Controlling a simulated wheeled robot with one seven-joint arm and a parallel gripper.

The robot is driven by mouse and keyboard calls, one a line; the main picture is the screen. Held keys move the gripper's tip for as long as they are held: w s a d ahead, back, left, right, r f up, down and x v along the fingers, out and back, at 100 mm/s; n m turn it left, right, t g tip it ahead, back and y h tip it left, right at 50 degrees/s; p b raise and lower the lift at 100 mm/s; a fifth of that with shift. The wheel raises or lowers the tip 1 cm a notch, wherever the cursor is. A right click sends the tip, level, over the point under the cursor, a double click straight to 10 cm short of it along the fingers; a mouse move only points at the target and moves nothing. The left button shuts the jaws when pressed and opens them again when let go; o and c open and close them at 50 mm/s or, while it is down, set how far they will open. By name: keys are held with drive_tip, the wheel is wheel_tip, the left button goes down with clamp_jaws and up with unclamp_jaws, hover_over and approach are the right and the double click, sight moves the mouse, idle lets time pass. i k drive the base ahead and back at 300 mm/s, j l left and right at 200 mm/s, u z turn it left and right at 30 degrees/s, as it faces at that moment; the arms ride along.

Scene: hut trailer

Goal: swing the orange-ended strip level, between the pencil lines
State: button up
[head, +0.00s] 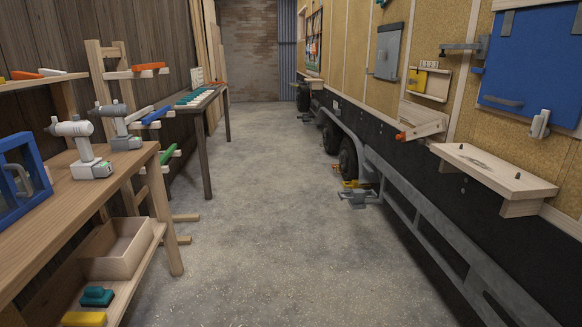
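An orange end (401,136) shows low on the trailer's wall at the right, in the middle distance. It is on a pale wooden strip (426,129) that rises from the orange end toward the right, so the strip looks tilted. A pale wooden panel (424,115) lies behind it on the wall. Pencil lines are too small to make out from here. My gripper is not in view.
A wooden shelf (490,172) juts from the trailer wall nearer to me on the right. A grey metal step (357,197) sticks out low by the wheels. A workbench (60,205) with drills stands at left. The concrete floor (260,220) between is clear.

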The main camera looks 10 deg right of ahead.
sight(438, 126)
drive_tip(key=i, duration=1.25)
drive_tip(key=i+l, duration=0.15)
drive_tip(key=i, duration=1.1)
drive_tip(key=i+u, duration=0.1)
drive_tip(key=i, duration=1.15)
drive_tip(key=i+l, duration=0.25)
drive_tip(key=i+l+u, duration=0.1)
drive_tip(key=i+l, duration=0.15)
drive_tip(key=l, duration=0.25)
